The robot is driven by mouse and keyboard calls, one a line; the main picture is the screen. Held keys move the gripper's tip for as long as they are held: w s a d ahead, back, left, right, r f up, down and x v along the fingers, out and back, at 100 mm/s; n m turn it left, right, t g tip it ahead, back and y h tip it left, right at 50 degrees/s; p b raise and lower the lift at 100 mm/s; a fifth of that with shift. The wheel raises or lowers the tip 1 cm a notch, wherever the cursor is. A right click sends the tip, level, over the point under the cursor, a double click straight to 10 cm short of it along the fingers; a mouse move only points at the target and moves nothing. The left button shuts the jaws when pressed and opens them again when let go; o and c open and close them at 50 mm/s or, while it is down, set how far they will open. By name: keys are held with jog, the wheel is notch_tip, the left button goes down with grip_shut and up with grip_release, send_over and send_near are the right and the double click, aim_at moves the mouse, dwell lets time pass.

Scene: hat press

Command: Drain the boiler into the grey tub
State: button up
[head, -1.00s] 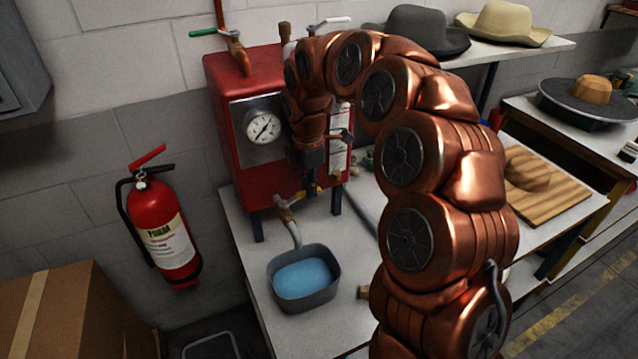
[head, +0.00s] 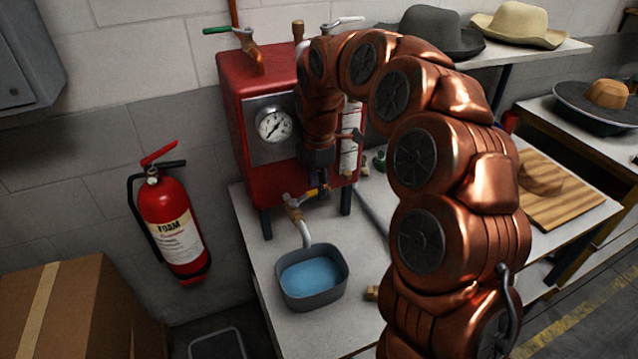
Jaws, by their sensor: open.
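The red boiler (head: 243,150) stands on the bench with a round pressure gauge (head: 273,124) on its front. A pale curved spout or stream runs from the tap down to the grey tub (head: 314,299); I cannot tell which. The tub sits below the tap and holds blue liquid (head: 312,274). My gripper (head: 319,189) is open and points down at the right end of the tap handle. Whether it touches the handle is unclear, as the fingertips are small and dark.
The pale bench top (head: 262,262) is clear left of the tub. A fire extinguisher (head: 170,225) hangs on the wall at left. A cardboard box (head: 95,310) stands below it. A wooden board (head: 565,205) lies right of my arm. Hats (head: 520,25) rest on the shelf behind.

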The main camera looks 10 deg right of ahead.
notch_tip(320, 180, up, 7)
jog(key=shift+r, duration=0.25)
dwell(0.4)
jog(key=shift+s, duration=0.1)
jog(key=shift+s+r, duration=0.1)
jog(key=shift+s, duration=0.25)
jog(key=s+d+f+m, duration=0.1)
jog(key=s+m, duration=0.5)
jog(key=s, duration=0.6)
jog(key=s+d+f+m+g, duration=0.1)
jog(key=s+d+f+m, duration=0.1)
jog(key=s+m, duration=0.5)
jog(key=s+d+f+m, duration=0.1)
jog(key=s+f+m, duration=0.2)
jog(key=s, duration=1.5)
jog(key=m, duration=0.4)
jog(key=shift+s+d+f+g, duration=0.2)
jog(key=shift+s+d+g, duration=0.1)
jog(key=shift+d+g, duration=0.1)
